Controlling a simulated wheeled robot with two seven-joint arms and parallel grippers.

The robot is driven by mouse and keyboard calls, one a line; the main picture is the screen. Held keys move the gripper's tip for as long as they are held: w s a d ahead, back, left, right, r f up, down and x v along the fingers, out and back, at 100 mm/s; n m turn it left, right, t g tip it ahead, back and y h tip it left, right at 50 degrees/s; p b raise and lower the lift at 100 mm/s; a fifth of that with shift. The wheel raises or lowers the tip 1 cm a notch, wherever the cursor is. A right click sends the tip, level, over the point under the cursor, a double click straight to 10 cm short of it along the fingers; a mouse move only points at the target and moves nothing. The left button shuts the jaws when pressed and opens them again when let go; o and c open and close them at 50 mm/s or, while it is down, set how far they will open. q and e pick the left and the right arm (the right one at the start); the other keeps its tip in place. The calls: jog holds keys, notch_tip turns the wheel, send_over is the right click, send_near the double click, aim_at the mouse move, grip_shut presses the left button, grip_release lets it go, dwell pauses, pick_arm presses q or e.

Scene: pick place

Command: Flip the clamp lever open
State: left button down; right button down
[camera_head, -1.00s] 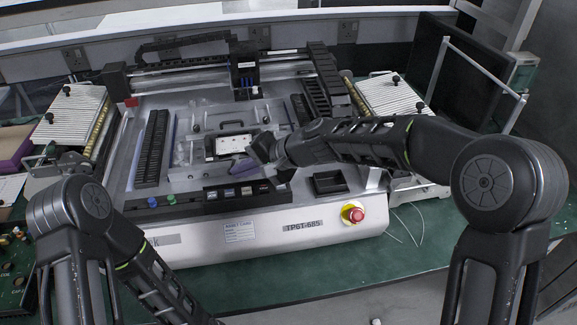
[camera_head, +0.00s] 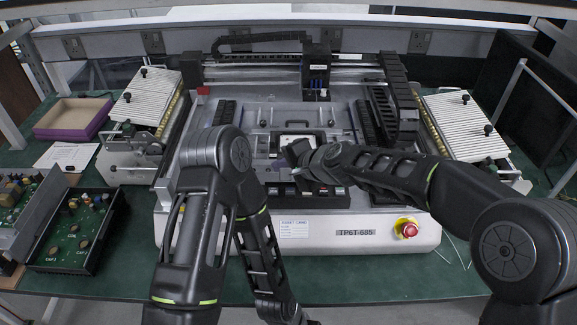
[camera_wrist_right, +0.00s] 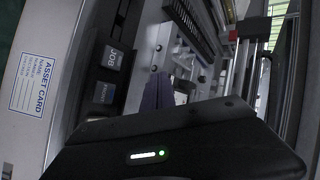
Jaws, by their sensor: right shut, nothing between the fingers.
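The machine (camera_head: 385,232) with the clamp stands on the green bench. A white plate in a black frame (camera_head: 297,141) lies in its bed, with a black bar handle (camera_head: 290,125) behind it. I cannot make out which part is the clamp lever. My right gripper (camera_head: 298,156) is over the bed at the near edge of the frame, shut and empty; its fingers are hard to make out. In the right wrist view a purple-grey piece (camera_wrist_right: 158,93) stands beyond my gripper's dark housing; I cannot tell what it is. My left gripper is out of view.
Buttons line the front panel, one marked JOG (camera_wrist_right: 114,57). A red emergency stop (camera_head: 406,228) sits at front right. Ribbed feeders (camera_head: 146,98) (camera_head: 462,125) flank the machine. A gantry head (camera_head: 316,75) spans behind. Open circuit boxes (camera_head: 78,230) and a purple tray (camera_head: 74,118) lie left.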

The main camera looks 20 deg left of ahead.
jog(key=shift+w+a, duration=0.35)
jog(key=shift+a, duration=0.4)
jog(key=shift+a, duration=0.1)
dwell(0.3)
